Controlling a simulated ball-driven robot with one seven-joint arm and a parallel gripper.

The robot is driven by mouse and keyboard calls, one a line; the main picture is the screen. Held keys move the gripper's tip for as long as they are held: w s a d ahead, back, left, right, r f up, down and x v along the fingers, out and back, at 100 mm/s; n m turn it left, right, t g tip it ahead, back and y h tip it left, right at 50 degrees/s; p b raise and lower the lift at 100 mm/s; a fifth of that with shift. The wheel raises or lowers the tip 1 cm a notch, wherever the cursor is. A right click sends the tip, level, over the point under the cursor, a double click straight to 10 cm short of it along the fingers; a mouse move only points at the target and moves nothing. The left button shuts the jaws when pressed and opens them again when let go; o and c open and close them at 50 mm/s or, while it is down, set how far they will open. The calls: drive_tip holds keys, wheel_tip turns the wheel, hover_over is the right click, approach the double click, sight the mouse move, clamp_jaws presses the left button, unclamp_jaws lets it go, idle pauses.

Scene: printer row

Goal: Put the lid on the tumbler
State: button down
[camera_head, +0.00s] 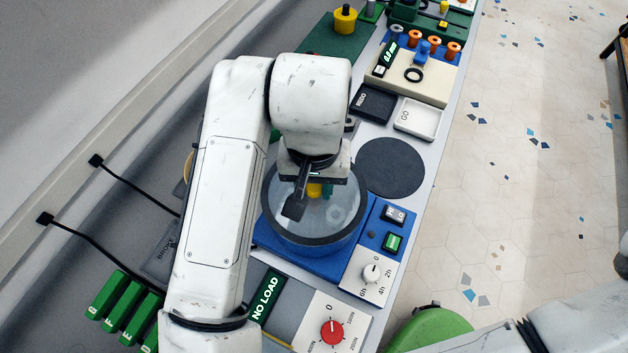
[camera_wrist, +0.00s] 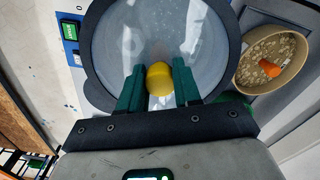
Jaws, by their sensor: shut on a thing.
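The lid is a clear disc with a dark rim (camera_head: 268,222) and a yellow knob (camera_head: 314,190). My gripper (camera_head: 312,186) is shut on the knob. In the wrist view my gripper (camera_wrist: 158,72) has its two green fingers on either side of the yellow knob (camera_wrist: 158,80), with the lid's dark rim (camera_wrist: 232,30) around it. The tumbler (camera_head: 335,247) is blue, with a round bowl on a square base, and lies directly under the lid. The lid looks roughly level and covers the bowl from above. I cannot tell whether its rim touches the bowl.
A round dark pad (camera_head: 390,167) lies bare beside the tumbler. A tan bowl (camera_wrist: 290,82) with granules and an orange piece stands near the lid. A dial panel (camera_head: 370,275) adjoins the tumbler. A black tray and a white tray (camera_head: 417,118) lie farther back.

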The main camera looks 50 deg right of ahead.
drive_tip(key=shift+f, duration=0.55)
drive_tip(key=c, duration=0.7)
unclamp_jaws()
